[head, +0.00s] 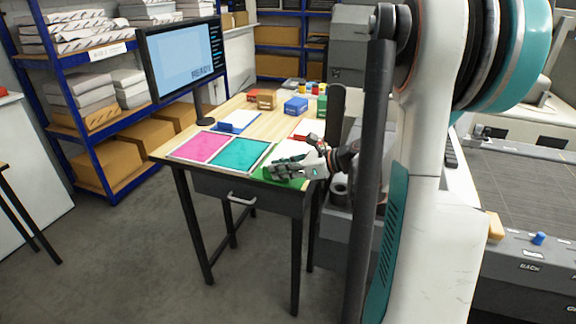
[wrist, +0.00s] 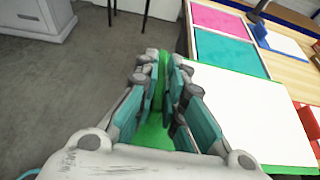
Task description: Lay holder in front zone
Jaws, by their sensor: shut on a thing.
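My gripper (wrist: 160,80) is shut on the near edge of a green holder (wrist: 152,134), which looks like a flat board with a white sheet on it. In the head view the green holder (head: 283,181) shows at the table's front right corner, partly hidden by my gripper (head: 298,172). The white sheet lies to the right of the fingers in the wrist view. I cannot tell whether the holder touches the table. A pink zone (head: 200,146) and a teal zone (head: 240,153) lie flat to its left, both bare.
A blue holder with a white sheet (head: 238,122) lies behind the zones. A red one (wrist: 306,119) lies beside the green holder. Red, brown, blue and green blocks (head: 296,105) stand farther back. A monitor (head: 183,60) stands at the table's left back edge.

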